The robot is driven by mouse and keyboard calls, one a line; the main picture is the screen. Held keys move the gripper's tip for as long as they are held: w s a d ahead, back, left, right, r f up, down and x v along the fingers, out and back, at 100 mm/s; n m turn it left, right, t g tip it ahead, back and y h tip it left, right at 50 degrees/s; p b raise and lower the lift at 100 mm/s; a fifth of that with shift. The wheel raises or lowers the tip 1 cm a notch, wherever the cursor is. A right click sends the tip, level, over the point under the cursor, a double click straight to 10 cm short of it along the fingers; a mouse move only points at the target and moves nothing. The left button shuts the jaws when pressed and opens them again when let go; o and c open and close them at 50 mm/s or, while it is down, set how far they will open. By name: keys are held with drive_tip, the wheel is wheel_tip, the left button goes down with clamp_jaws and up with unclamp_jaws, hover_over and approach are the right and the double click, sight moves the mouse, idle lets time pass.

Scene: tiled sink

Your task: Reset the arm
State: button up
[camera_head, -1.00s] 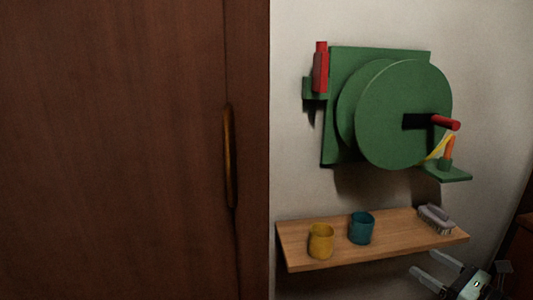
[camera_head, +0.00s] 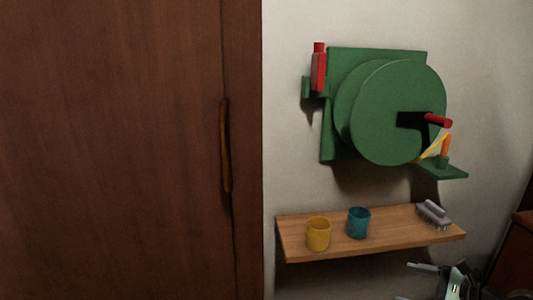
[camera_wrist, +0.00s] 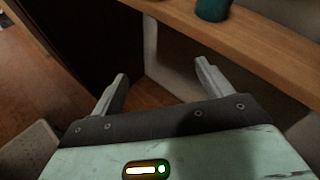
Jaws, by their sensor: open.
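My gripper shows at the bottom right of the head view (camera_head: 430,281), only partly in frame, below the right part of the wooden shelf. In the wrist view my gripper (camera_wrist: 160,82) has its two grey fingers spread well apart, with nothing between them. It is open and empty. The shelf edge passes in front of and above the fingers in that view, apart from them.
The wooden shelf (camera_head: 378,243) holds a yellow cup (camera_head: 318,235), a teal cup (camera_head: 358,223) and a brush (camera_head: 433,214). A green hose reel (camera_head: 398,112) with a red handle hangs above. A brown door (camera_head: 110,150) with a handle stands left. Wooden floor (camera_wrist: 40,90) shows below.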

drive_tip(key=s+a+f+n+g+h, duration=0.2)
drive_tip(key=a+n+g, duration=0.4)
drive_tip(key=n, duration=0.3)
drive_tip(key=s+a+r+n+g+h, duration=0.55)
drive_tip(key=s+a+r+n, duration=1.3)
drive_tip(key=n, duration=0.45)
wheel_tip(320, 180, up, 22)
drive_tip(key=p, duration=2.1)
drive_tip(key=shift+a+f+t+p, duration=0.15)
drive_tip(key=shift+f+t+p, duration=0.05)
drive_tip(key=shift+t+p, duration=0.15)
drive_tip(key=shift+s, duration=0.1)
